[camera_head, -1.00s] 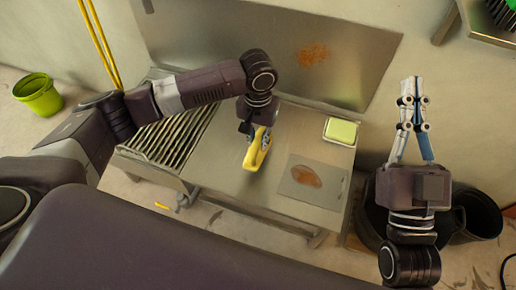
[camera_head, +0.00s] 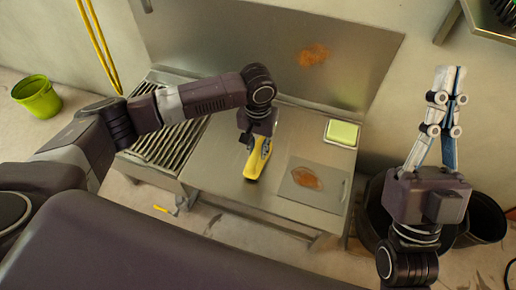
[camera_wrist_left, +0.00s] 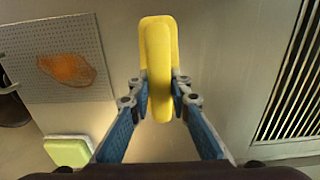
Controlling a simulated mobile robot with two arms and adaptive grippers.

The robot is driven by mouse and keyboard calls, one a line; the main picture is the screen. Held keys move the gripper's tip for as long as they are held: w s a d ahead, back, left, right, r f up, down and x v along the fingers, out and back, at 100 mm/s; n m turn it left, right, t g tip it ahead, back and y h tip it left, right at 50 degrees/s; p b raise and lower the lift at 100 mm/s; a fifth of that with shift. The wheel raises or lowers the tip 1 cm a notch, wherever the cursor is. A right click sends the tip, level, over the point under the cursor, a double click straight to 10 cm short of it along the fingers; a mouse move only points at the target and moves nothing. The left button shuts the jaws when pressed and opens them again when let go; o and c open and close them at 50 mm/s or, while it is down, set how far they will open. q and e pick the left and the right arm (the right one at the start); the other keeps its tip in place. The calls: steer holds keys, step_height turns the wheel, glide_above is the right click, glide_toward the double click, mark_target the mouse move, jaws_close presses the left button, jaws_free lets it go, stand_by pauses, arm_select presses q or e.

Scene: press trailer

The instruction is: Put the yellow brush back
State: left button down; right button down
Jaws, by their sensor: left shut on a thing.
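The yellow brush (camera_head: 256,160) is in my left gripper (camera_head: 250,138), over the left part of the steel table (camera_head: 225,165). In the left wrist view, the yellow brush (camera_wrist_left: 158,50) sits between the two blue fingers of my left gripper (camera_wrist_left: 160,95), which press on its sides. I cannot tell whether its lower end touches the table. Its bristles are not clearly visible. My right gripper (camera_head: 450,72) is raised at the right, away from the table, with its fingertips together and nothing visible between them.
A slatted rack (camera_head: 165,140) adjoins the table's left side. A grey mat with a brown stain (camera_head: 306,178) lies on the table's right part, with a green-yellow sponge-like block in a tray (camera_head: 341,133) behind it. A dark bin (camera_head: 487,218) stands right. A green bucket (camera_head: 38,98) stands far left.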

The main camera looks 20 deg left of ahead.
arm_select(q)
steer(key=c, duration=1.8)
jaws_free()
